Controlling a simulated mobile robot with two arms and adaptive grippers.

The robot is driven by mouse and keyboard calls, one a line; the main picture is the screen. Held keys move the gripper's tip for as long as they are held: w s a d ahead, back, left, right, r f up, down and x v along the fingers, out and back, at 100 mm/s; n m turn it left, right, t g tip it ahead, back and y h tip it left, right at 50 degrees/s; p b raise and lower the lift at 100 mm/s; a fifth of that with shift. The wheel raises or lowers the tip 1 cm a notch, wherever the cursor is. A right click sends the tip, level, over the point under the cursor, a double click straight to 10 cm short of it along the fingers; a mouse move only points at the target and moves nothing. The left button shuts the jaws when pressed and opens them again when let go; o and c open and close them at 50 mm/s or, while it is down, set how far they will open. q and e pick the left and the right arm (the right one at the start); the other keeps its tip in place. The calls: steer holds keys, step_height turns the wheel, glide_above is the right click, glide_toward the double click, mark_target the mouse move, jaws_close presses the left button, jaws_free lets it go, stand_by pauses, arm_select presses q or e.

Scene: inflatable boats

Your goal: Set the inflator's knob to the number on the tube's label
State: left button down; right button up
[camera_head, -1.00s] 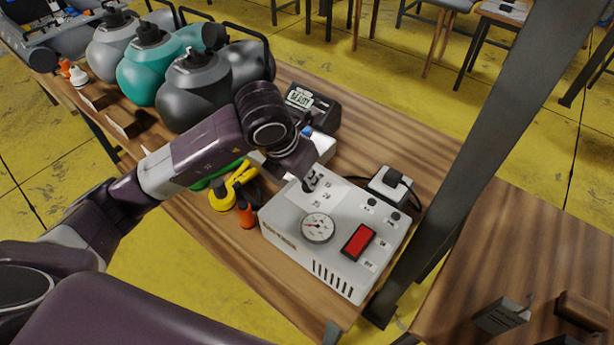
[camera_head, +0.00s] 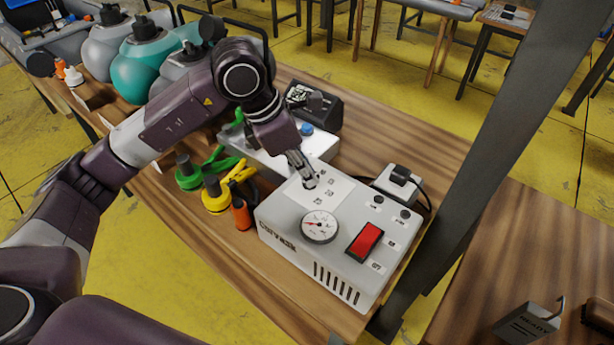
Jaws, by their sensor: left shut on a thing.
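The inflator (camera_head: 285,225) is a white box on the wooden table, with a round pressure gauge (camera_head: 320,226), a red switch (camera_head: 365,242) and a label panel with small numbers on top. My left gripper (camera_head: 309,182) reaches down onto that panel and is shut on the knob, which its fingers mostly hide. The numbers around the knob are too small to read surely. I cannot make out the tube or its label. My right gripper is not in view.
Green, yellow and orange fittings (camera_head: 215,195) lie left of the inflator. Behind it are a white device with a blue button (camera_head: 307,129) and a black meter (camera_head: 315,102). Grey and teal containers (camera_head: 143,62) line the table's far left. A dark post (camera_head: 480,160) rises close on the right.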

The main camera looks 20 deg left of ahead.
arm_select(q)
steer(key=shift+m, duration=0.4)
steer(key=shift+w+r, duration=0.1)
steer(key=c, duration=2)
jaws_free()
steer(key=shift+o, duration=0.2)
steer(key=v, duration=1.2)
steer(key=shift+a, duration=0.15)
